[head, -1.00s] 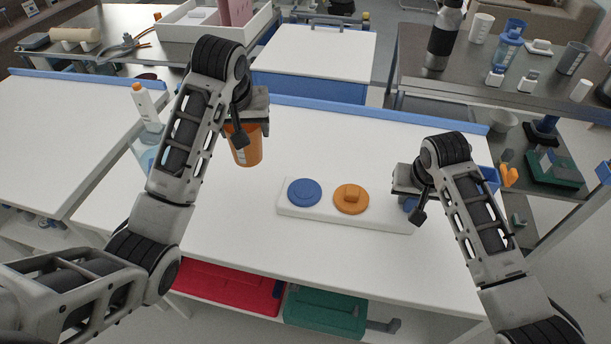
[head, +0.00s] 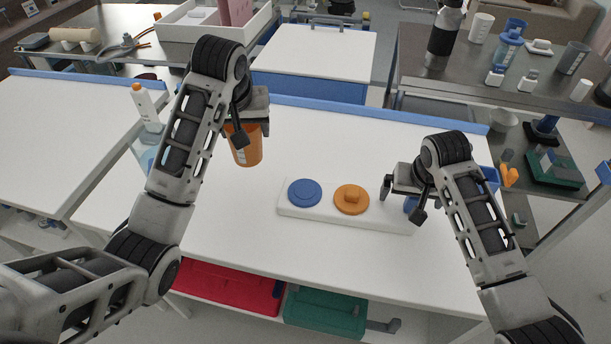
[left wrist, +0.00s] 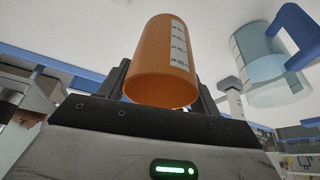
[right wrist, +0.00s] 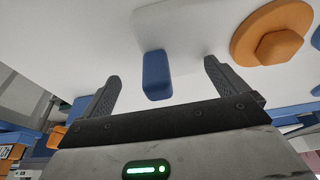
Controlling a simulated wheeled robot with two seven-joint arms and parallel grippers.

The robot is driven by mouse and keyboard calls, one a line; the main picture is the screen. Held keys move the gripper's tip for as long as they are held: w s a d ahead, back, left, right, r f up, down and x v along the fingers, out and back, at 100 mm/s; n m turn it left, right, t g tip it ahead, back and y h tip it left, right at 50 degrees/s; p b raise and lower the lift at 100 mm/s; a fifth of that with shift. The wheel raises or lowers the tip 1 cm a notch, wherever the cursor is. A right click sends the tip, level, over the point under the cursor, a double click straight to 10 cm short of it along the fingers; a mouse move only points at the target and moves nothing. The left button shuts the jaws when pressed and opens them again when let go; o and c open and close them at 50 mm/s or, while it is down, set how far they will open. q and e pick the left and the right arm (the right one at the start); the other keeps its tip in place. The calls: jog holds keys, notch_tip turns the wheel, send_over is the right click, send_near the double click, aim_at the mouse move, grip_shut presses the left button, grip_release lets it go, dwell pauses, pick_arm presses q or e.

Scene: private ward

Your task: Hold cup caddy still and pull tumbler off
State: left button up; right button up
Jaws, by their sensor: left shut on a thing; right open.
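My left gripper (head: 250,100) is shut on an orange tumbler (head: 246,147), holding it at the left part of the white table. The tumbler, with a white printed strip, also shows in the left wrist view (left wrist: 167,62), its open end toward the camera. A long white base (head: 325,218) lies mid-table with a blue disc (head: 304,193) and a knobbed orange disc (head: 351,199). My right gripper (head: 400,185) is open at its right end. In the right wrist view a blue block (right wrist: 156,75) lies between the spread fingers, apart from both. I cannot tell which thing is the cup caddy.
A clear jug with a blue handle (left wrist: 268,70) stands left of the tumbler. The white table (head: 340,140) is bare behind the base. A blue rail (head: 385,113) runs along its back edge. A metal side table (head: 490,70) with several cups stands back right.

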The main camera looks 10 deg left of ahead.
jog(key=shift+s+d, duration=0.2)
jog(key=shift+s, duration=4.25)
notch_tip(320, 180, up, 8)
jog(key=shift+s+f, duration=0.1)
